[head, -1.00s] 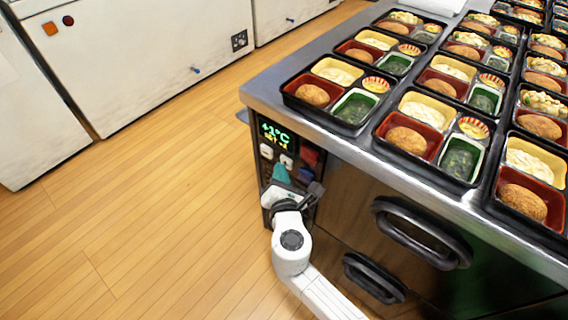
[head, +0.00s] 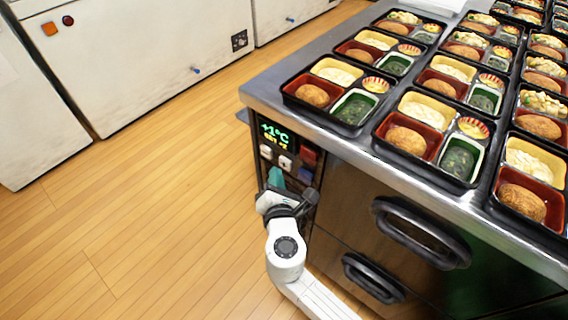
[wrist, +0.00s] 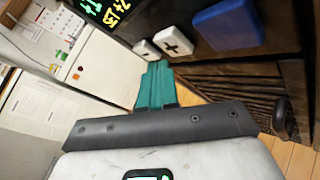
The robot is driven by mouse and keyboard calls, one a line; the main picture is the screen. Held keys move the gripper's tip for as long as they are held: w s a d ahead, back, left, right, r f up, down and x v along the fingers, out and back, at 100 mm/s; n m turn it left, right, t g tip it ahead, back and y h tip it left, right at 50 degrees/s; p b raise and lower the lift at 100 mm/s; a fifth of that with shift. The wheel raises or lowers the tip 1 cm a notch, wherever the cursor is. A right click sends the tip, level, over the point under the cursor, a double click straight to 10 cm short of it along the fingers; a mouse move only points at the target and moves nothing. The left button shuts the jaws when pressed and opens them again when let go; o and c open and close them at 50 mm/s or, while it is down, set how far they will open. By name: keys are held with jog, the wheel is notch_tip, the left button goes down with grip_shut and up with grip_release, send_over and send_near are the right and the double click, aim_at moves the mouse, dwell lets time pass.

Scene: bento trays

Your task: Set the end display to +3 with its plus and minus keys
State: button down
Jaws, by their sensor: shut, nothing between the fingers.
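The end display (head: 275,135) on the counter's end panel shows +1°C in large green figures. A small yellow line below it appears to read SET +2, though it is blurred. In the wrist view the display (wrist: 108,8) is cut off by the top edge. The white minus key (head: 266,152) and plus key (head: 285,162) sit below the display; the wrist view shows the minus key (wrist: 147,48) and plus key (wrist: 173,41) with their marks. My gripper (head: 276,174) is shut and empty. Its teal fingertips (wrist: 158,67) are close to both keys, apparently just clear of them.
A red block (head: 307,158) and a blue block (head: 305,175) sit right of the keys. Black drawer handles (head: 420,235) stick out from the counter front. Bento trays (head: 338,96) cover the steel top (head: 262,90). The wooden floor (head: 150,200) to the left is clear.

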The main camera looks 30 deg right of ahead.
jog(key=a, duration=0.1)
jog(key=s+a, duration=0.1)
jog(key=a, duration=0.2)
jog(key=shift+s+a, duration=0.25)
jog(key=shift+a, duration=0.15)
dwell(1.0)
